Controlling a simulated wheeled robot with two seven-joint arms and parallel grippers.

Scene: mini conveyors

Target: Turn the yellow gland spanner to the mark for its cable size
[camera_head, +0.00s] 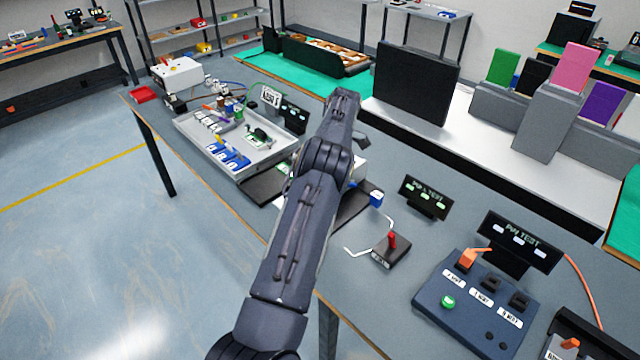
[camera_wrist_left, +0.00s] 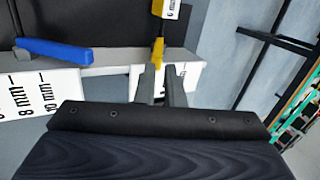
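In the left wrist view, the yellow gland spanner (camera_wrist_left: 158,50) runs down between my left gripper's fingertips (camera_wrist_left: 160,75). A white 6 mm label (camera_wrist_left: 172,10) shows above. A blue spanner-like bar (camera_wrist_left: 54,50) lies to the left, over a white scale plate (camera_wrist_left: 38,97) marked 8 mm and 10 mm. The plate's right part is partly hidden behind the fingers. In the head view, my left arm reaches up the middle and hides its gripper and the spanner. My right gripper is not in view.
In the head view, a grey tray (camera_head: 262,170) with small parts stands left of the arm. A red-handled box (camera_head: 391,248) and a blue pin-test box (camera_head: 470,305) stand to its right. A dark panel (camera_head: 415,82) rises behind. The bench edge is at left.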

